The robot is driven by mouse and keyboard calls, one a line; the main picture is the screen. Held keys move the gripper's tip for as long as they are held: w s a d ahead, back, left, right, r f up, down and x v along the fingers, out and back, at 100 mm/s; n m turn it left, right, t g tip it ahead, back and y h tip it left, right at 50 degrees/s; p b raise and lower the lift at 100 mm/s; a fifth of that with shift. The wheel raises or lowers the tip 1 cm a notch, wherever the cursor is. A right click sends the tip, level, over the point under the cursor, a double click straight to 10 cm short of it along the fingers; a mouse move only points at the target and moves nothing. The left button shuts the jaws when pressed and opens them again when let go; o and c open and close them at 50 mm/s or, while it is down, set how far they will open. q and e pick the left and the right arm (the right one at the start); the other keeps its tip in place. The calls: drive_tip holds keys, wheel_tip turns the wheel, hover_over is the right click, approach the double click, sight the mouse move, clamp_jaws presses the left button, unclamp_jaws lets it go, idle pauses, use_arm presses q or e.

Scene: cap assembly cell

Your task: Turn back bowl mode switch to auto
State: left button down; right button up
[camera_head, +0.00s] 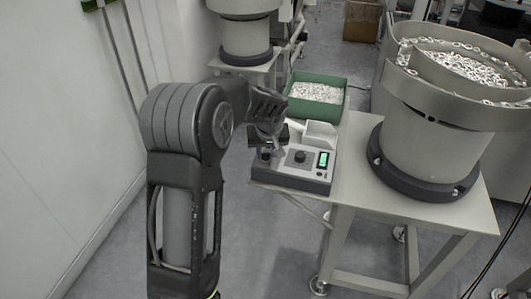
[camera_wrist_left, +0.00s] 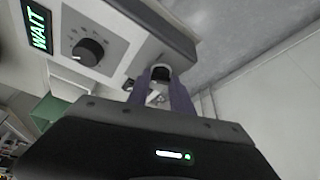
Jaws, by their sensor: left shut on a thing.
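The control box (camera_head: 290,178) sits on the table's front left corner. It has a lit green display (camera_head: 323,159), which reads WAIT in the left wrist view (camera_wrist_left: 38,27). A round black dial (camera_head: 300,157) is in the middle of the panel, and the same dial shows in the left wrist view (camera_wrist_left: 88,52). My left gripper (camera_head: 268,150) points down at the panel's left end. In the left wrist view its fingers (camera_wrist_left: 163,88) are shut on the small black mode switch (camera_wrist_left: 160,73). The switch's pointer and labels are hidden. My right gripper is out of view.
A large bowl feeder (camera_head: 420,150) full of small parts stands on the table to the right. A green bin (camera_head: 338,109) of white parts is behind the box, near a white chute (camera_head: 320,131). Another feeder (camera_head: 245,40) stands behind. A wall (camera_head: 60,150) is at left.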

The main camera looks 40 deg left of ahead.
use_arm(q)
drive_tip(key=shift+w+d+n+g+y+b, duration=0.1)
drive_tip(key=shift+n+g+y+b, duration=0.25)
drive_tip(key=shift+n, duration=0.8)
drive_tip(key=shift+n+g+y, duration=0.15)
drive_tip(key=shift+n+g, duration=0.3)
drive_tip(key=shift+n, duration=0.7)
drive_tip(key=c, duration=1.1)
unclamp_jaws()
drive_tip(key=shift+r, duration=0.1)
drive_tip(key=v, duration=0.7)
drive_tip(key=shift+d+r, duration=0.15)
drive_tip(key=shift+r, duration=0.1)
